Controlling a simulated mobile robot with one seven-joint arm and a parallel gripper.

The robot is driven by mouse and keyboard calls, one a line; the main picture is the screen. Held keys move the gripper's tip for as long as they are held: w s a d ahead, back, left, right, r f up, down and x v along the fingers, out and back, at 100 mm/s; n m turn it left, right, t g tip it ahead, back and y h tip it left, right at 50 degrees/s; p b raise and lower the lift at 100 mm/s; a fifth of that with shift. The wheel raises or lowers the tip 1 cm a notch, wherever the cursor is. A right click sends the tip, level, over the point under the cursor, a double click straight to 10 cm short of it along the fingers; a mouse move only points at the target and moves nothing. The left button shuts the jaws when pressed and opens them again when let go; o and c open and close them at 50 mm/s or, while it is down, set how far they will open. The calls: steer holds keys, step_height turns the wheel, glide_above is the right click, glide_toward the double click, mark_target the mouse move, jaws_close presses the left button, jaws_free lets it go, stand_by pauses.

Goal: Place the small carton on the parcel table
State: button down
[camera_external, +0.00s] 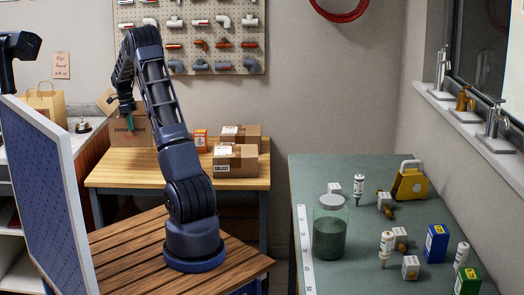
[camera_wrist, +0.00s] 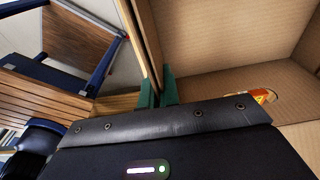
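My gripper (camera_wrist: 159,92) has green fingers. In the wrist view they stand close on both sides of a cardboard wall of an open carton (camera_wrist: 225,35) and look shut on it. In the external view my gripper (camera_external: 133,117) is at the open carton (camera_external: 118,132), at the back left of the wooden parcel table (camera_external: 150,166). A flap sticks out at its upper left. I cannot tell whether its base touches the table. An orange and yellow item (camera_wrist: 263,96) shows low inside the carton in the wrist view.
Two closed cartons, one in front (camera_external: 236,161) and one behind (camera_external: 240,132), stand on the table's right. An orange box (camera_external: 200,141) is beside them. The table's front middle is clear. A green-topped bench (camera_external: 300,180) with a jar (camera_external: 330,228) stands at right.

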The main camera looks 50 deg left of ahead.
mark_target(132, 146)
step_height(132, 146, down, 13)
steer(key=shift+f, duration=0.1)
stand_by(0.5)
steer(key=c, duration=1.6)
jaws_free()
steer(key=shift+f, duration=0.1)
steer(key=shift+c, duration=0.2)
steer(key=r, duration=0.8)
steer(key=s+a+r, duration=0.1)
steer(key=r, duration=0.3)
steer(key=shift+r, duration=0.1)
